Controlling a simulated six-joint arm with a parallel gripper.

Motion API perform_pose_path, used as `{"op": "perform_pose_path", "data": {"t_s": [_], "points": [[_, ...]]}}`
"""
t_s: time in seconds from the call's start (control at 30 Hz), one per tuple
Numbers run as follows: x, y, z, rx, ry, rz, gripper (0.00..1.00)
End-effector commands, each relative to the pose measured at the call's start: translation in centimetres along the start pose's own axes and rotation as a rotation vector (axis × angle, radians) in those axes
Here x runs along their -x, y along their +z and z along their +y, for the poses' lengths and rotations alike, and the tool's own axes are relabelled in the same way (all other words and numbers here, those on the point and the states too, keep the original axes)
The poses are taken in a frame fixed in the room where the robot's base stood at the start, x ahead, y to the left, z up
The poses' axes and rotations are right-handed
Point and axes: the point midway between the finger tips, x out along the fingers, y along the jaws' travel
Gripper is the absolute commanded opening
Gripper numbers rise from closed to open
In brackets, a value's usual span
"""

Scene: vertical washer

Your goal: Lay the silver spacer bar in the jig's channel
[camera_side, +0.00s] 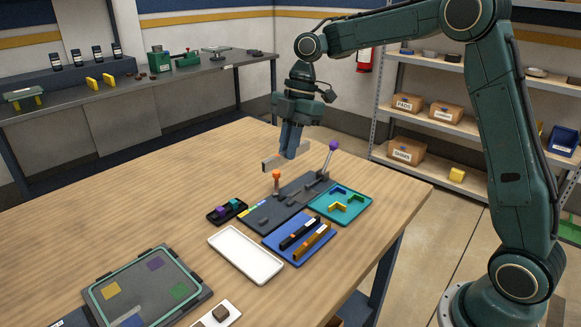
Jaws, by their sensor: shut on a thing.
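The bar is held up in the air, roughly level, above the far part of the wooden table. The dark grey jig (268,214) lies on the table below and nearer the camera, clear of the bar. An orange-knobbed post (276,177) and a purple-knobbed lever (332,149) stand up from it. The channel is too small to make out clearly.
Around the jig are a teal tray (325,212) with yellow and blue pieces, a blue tray (272,245) with black and orange bars, a small black tray (214,217) and an empty white tray (245,255). The far left of the wooden table (150,195) is clear.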

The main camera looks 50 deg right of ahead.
Motion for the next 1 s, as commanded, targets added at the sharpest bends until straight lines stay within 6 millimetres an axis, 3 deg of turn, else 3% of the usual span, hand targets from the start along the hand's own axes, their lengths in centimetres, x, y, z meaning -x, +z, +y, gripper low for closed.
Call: {"op": "perform_pose_path", "data": {"t_s": [0.27, 0.73, 1.0], "points": [[-2.0, 1.1, 1.7, 0.000, -0.004, 0.004, 0.00], [-9.3, 5.0, 6.6, 0.009, -0.006, 0.003, 0.00], [-10.9, 6.0, 7.6, 0.013, -0.003, -0.001, 0.00]]}}
